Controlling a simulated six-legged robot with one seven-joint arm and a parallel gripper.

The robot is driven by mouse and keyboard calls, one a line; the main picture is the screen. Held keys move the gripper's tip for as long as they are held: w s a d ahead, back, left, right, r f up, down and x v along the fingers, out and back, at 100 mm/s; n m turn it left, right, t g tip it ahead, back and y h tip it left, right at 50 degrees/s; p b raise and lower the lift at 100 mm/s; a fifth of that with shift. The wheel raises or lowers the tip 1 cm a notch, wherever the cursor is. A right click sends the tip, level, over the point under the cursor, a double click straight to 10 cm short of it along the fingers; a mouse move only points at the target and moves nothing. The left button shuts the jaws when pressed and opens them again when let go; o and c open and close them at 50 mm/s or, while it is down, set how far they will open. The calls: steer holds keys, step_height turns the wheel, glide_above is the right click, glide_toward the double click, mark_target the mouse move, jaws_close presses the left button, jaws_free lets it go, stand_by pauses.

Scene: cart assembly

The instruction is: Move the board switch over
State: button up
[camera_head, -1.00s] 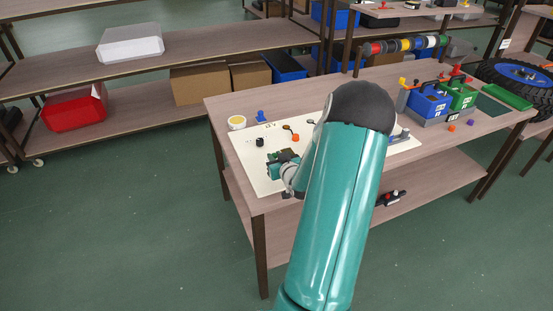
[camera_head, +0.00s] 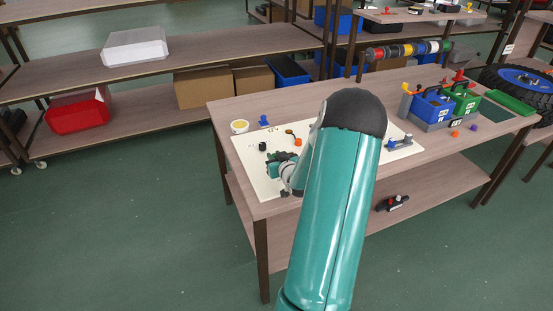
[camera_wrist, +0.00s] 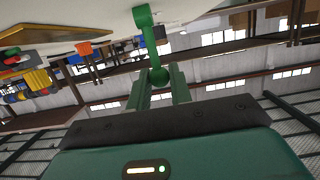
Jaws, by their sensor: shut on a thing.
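The board switch shows in the wrist view as a green lever (camera_wrist: 149,42) with a round ball end, standing off a pale board (camera_wrist: 70,15). My gripper (camera_wrist: 160,88) is closed around the ball end of the lever. In the head view my gripper (camera_head: 278,164) is low over the left part of the white board (camera_head: 248,153) on the table. The switch cannot be made out clearly there, being small and close to the gripper. My arm covers the middle of the board.
A black knob (camera_head: 262,146) and an orange piece (camera_head: 298,142) are on the board near my gripper. Blue (camera_head: 433,108) and green bins (camera_head: 465,98) stand at the table's right.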

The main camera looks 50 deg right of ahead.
steer(key=shift+w+d, duration=0.2)
steer(key=shift+w, duration=0.05)
steer(key=shift+w+f, duration=0.1)
steer(key=shift+w+d+f, duration=0.15)
steer(key=shift+w+d, duration=0.1)
steer(key=shift+w, duration=0.15)
steer(key=o, duration=0.8)
steer(key=shift+o, duration=0.2)
